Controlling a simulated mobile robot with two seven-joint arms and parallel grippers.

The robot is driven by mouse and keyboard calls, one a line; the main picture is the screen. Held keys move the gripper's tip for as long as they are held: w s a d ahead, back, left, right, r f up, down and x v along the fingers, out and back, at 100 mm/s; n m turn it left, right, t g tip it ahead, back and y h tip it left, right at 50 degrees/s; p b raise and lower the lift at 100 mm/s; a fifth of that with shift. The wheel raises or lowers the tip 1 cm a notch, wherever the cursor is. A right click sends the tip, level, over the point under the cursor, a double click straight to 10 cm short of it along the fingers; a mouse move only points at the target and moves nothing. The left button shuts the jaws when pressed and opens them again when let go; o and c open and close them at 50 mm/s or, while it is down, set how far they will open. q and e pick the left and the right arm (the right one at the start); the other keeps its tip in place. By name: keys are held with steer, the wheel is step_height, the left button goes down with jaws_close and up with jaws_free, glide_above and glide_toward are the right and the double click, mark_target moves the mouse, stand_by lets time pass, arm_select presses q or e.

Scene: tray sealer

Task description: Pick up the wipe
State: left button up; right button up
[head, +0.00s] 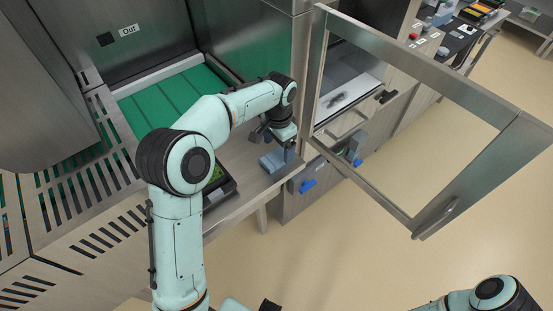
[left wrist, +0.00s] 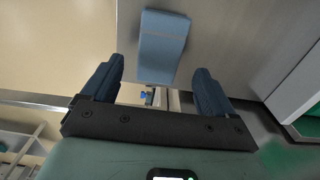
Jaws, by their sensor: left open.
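The wipe (head: 271,162) is a light blue folded cloth lying on the steel worktop near its right corner. In the left wrist view the wipe (left wrist: 162,46) shows as a blue rectangle beyond and between my fingertips. My left gripper (head: 275,144) is just above the wipe, pointing down. In the left wrist view its two dark blue fingers (left wrist: 158,72) are spread wide with nothing between them. I cannot tell whether they touch the wipe. My right gripper is out of view; only part of that arm shows at the lower right.
A dark tray with green contents (head: 216,181) sits on the worktop, partly behind my left arm. A green belt (head: 165,98) lies behind. A framed clear door (head: 465,160) stands open at the right. Open floor (head: 330,245) lies in front.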

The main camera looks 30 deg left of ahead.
mark_target(278, 155)
arm_select(q)
step_height(278, 155, down, 3)
steer(key=shift+s+f, duration=0.1)
steer(key=shift+f, duration=0.05)
steer(key=c, duration=1.1)
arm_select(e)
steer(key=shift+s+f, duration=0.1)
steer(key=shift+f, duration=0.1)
arm_select(q)
steer(key=shift+c, duration=0.2)
